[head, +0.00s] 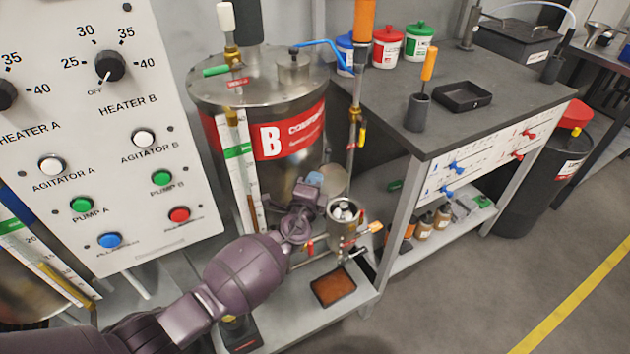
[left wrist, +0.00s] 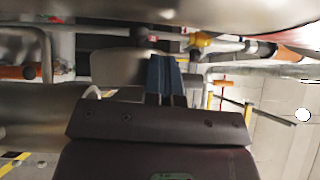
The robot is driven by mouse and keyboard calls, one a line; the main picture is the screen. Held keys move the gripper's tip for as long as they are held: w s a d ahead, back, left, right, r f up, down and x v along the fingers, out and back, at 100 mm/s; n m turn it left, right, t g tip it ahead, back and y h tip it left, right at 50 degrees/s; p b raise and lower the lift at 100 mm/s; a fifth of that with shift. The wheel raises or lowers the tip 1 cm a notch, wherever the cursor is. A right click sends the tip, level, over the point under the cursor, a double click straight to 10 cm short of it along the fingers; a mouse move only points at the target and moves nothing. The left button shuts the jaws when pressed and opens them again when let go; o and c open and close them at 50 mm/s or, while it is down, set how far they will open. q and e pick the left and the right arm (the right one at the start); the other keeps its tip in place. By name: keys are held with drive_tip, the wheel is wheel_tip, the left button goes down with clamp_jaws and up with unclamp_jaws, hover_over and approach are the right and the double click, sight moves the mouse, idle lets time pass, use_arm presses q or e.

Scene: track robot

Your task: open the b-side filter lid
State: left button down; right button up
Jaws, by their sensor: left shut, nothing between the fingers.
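The b-side filter (head: 343,232) is a small steel cup low in front of the tank marked B (head: 305,165). Its top looks uncovered, with light and dark shapes inside. A pale round disc, apparently the filter lid (head: 335,181), stands raised behind the cup, against the tank's lower side. My left gripper (head: 314,179) is just left of the disc, above and behind the cup, its blue fingertips together and empty. In the left wrist view the blue fingertips (left wrist: 165,76) show beside a grey-beige rounded plate, probably the lid (left wrist: 118,68); contact cannot be told. My right gripper is not in view.
A control panel (head: 100,130) stands at the left. An orange-brown tray (head: 333,287) lies on the low shelf below the filter. Thin pipes and a valve with an orange handle (head: 372,229) are close to the cup. A grey workbench (head: 460,120) is at the right.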

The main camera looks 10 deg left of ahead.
use_arm(q)
drive_tip(key=shift+s, duration=0.55)
drive_tip(key=s+a+p, duration=0.1)
drive_tip(key=s, duration=0.8)
drive_tip(key=shift+s+a+f, duration=0.2)
drive_tip(key=shift+s+a, duration=0.1)
drive_tip(key=shift+a, duration=0.05)
